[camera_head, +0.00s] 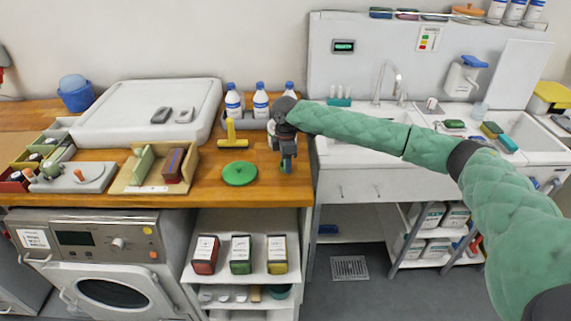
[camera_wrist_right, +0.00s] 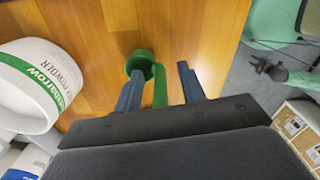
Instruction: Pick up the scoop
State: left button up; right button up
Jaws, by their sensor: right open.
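The scoop (camera_wrist_right: 141,62) is green, with a round cup and a straight handle, and shows over the wooden worktop in the right wrist view. My right gripper (camera_wrist_right: 158,82) is open, with the scoop's handle between its two fingers and a gap on each side. In the head view my right gripper (camera_head: 287,166) points down over the right end of the wooden counter (camera_head: 215,190). The scoop is hidden or too small to make out there. My left gripper does not show in the head view.
A white powder tub (camera_wrist_right: 28,88) stands close to the gripper in the wrist view. A green disc (camera_head: 239,173), a yellow tool (camera_head: 232,138) and white bottles (camera_head: 261,100) stand near the gripper. A sink unit (camera_head: 360,150) adjoins at right.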

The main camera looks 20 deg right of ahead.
jog(key=shift+f, duration=0.15)
grip_shut()
dwell(0.4)
